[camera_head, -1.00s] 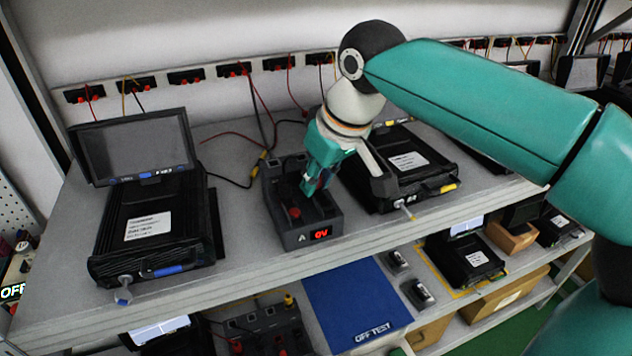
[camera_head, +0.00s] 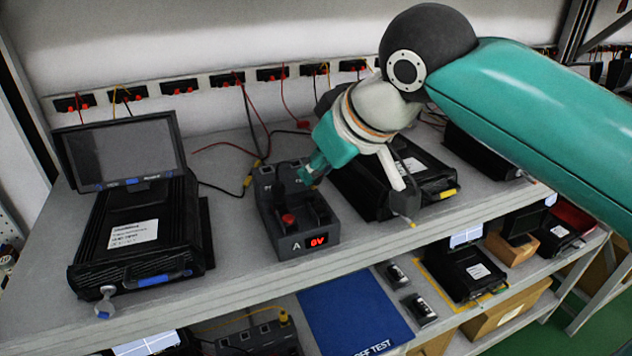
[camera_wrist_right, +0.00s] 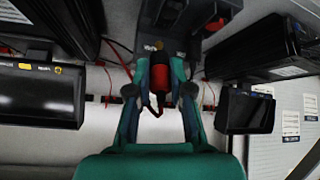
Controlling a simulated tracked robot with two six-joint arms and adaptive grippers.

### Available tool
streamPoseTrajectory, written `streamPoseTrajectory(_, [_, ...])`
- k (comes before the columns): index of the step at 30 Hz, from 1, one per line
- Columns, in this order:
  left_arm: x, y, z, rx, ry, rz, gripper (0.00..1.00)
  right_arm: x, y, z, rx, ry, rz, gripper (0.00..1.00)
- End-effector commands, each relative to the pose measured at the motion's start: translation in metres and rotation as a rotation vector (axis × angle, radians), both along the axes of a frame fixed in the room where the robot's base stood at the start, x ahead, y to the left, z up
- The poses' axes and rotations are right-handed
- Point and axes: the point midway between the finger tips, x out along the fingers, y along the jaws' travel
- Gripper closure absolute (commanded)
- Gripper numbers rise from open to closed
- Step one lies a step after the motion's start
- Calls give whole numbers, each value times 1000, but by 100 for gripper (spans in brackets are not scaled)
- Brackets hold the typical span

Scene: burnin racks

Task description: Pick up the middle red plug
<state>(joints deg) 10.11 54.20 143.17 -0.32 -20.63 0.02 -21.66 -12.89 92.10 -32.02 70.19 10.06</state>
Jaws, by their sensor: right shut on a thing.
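A red plug (camera_wrist_right: 160,68) shows between the fingers of my right gripper (camera_wrist_right: 159,78) in the right wrist view. The fingers are shut on it, one on each side, and a thin red lead hangs from it. In the head view my right gripper (camera_head: 306,176) reaches in from the right, tilted, at the upper right side of a dark test box (camera_head: 304,240). The plug is hidden there behind the fingers, so I cannot tell whether it is clear of the box. My left gripper is not in view.
A black unit with a screen (camera_head: 126,153) stands left; another black unit (camera_head: 413,170) stands close behind my right gripper. Red and black wires run to wall sockets (camera_head: 227,79).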

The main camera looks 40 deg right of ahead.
Motion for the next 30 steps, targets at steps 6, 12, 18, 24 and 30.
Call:
streamPoseTrajectory(6, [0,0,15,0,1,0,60,-15,5,55,3,-3,4,100])
streamPoseTrajectory(12, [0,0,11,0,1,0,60,-49,13,71,1,-4,9,100])
streamPoseTrajectory(18, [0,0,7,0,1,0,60,-94,25,72,2,-3,13,100])
streamPoseTrajectory(24, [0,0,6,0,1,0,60,-134,34,72,1,-2,11,100])
streamPoseTrajectory(30, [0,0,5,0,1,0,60,-162,41,72,-1,1,9,100])
